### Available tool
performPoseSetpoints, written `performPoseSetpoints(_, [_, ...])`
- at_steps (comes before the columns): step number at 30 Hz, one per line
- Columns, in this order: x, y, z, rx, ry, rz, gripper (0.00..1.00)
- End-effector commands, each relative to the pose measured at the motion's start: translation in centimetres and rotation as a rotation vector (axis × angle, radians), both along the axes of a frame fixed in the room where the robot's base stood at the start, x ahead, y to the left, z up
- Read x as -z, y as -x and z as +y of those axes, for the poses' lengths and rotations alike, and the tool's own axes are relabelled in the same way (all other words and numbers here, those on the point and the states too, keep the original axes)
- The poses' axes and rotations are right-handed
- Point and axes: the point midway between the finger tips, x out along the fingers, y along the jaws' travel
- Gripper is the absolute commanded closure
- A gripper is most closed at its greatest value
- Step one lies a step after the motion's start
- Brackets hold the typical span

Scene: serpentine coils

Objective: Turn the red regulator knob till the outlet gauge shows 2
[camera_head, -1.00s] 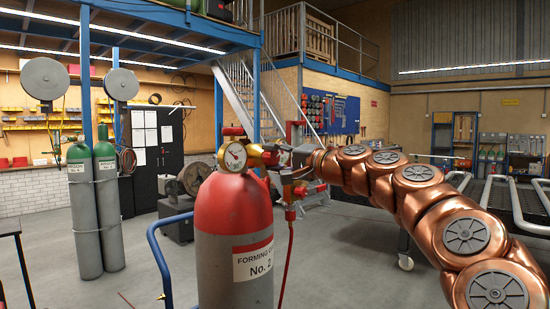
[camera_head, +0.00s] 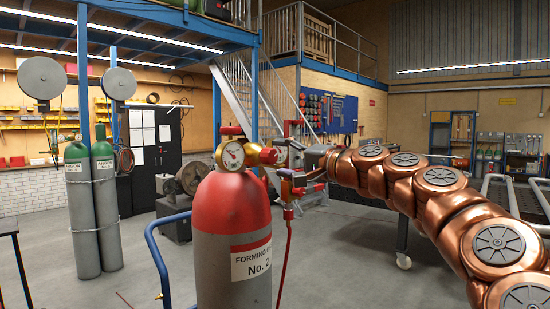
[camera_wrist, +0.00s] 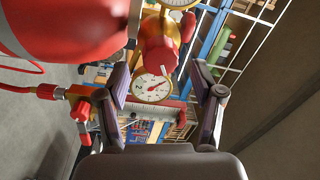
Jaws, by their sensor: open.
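The red regulator knob (camera_head: 268,155) sits on the brass regulator at the top of a red and grey gas cylinder (camera_head: 233,205). In the wrist view the knob (camera_wrist: 158,57) has a pale mark on its edge and lies ahead of my fingers, slightly towards the left one. My gripper (camera_head: 289,164) is open and empty, just right of the knob; it also shows in the wrist view (camera_wrist: 161,75). Another gauge (camera_head: 231,155) faces the head camera.
A red hose (camera_head: 287,255) hangs from a fitting below my gripper, right of the cylinder. A blue trolley handle (camera_head: 158,255) stands at left. Two green-topped cylinders (camera_head: 105,205) stand further left. Open floor lies between them.

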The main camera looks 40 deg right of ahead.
Motion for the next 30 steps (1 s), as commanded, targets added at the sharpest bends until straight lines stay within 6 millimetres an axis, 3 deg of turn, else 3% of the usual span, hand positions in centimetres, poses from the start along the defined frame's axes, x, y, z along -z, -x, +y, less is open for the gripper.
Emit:
performPoseSetpoints(6, [0.0,4.3,-1.1,0.000,-0.001,-0.002,0.33])
performPoseSetpoints(12, [0.2,7.0,-1.9,0.004,-0.003,-0.001,0.33])
performPoseSetpoints(18, [0.3,8.1,-2.1,0.001,-0.001,0.001,0.33])
performPoseSetpoints(30, [0.4,8.1,-2.1,0.000,-0.001,0.001,0.33])
